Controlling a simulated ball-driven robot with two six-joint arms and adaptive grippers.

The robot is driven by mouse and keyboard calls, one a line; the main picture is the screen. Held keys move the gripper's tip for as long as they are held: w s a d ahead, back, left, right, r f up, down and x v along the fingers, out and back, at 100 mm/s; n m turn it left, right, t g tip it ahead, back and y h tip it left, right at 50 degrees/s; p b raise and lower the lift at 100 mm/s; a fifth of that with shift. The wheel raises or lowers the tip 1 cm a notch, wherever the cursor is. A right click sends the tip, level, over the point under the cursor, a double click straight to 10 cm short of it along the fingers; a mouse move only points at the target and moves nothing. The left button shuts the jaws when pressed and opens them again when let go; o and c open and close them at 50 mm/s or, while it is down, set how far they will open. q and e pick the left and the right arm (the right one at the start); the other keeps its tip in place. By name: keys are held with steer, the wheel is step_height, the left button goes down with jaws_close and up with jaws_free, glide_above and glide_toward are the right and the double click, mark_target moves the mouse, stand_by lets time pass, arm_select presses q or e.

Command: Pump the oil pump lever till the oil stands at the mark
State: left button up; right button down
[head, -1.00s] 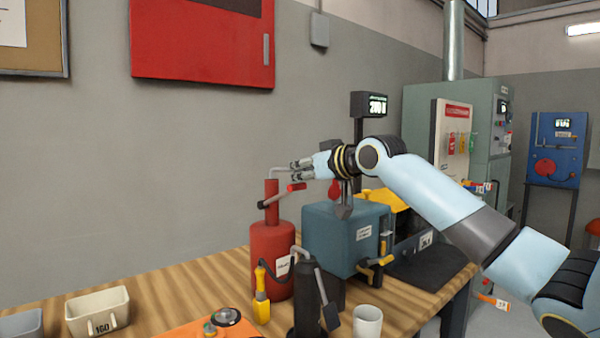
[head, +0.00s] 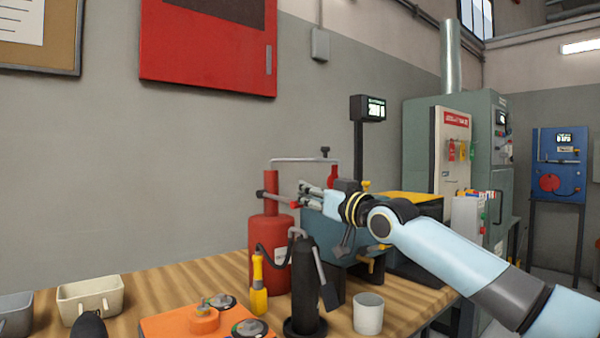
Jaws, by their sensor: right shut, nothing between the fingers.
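The oil pump (head: 268,236) is a red cylinder with a narrower red neck, standing on the wooden bench. Its lever (head: 278,198) crosses the neck and slopes down to the right to a red grip (head: 291,204). A thin grey pipe runs from the pump top to the right. My right gripper (head: 305,195) is at the lever's right end, close beside the red grip. Its fingers are together with nothing between them; whether they touch the grip I cannot tell. No oil level or mark is readable in the head view.
A yellow-handled tool (head: 259,288), a dark cylinder (head: 305,290) and a pale cup (head: 368,314) stand in front of the pump. A blue-grey box (head: 330,235) is behind my right gripper. A beige tray (head: 90,298) is at left.

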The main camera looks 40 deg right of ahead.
arm_select(q)
steer(key=f+b, duration=0.2)
steer(key=f, duration=0.1)
steer(key=shift+s, duration=0.4)
arm_select(e)
step_height(320, 180, down, 5)
steer(key=shift+s+r, duration=0.1)
steer(key=shift+r, duration=0.1)
arm_select(q)
steer(key=shift+r, duration=0.1)
arm_select(e)
step_height(320, 180, up, 6)
steer(key=p, duration=0.4)
arm_select(q)
step_height(320, 180, up, 16)
steer(key=p, duration=1.1)
steer(key=shift+w, duration=0.45)
arm_select(e)
steer(key=s+f, duration=0.5)
steer(key=s, duration=0.4)
steer(key=shift+s+d, duration=0.25)
steer(key=shift+d, duration=0.05)
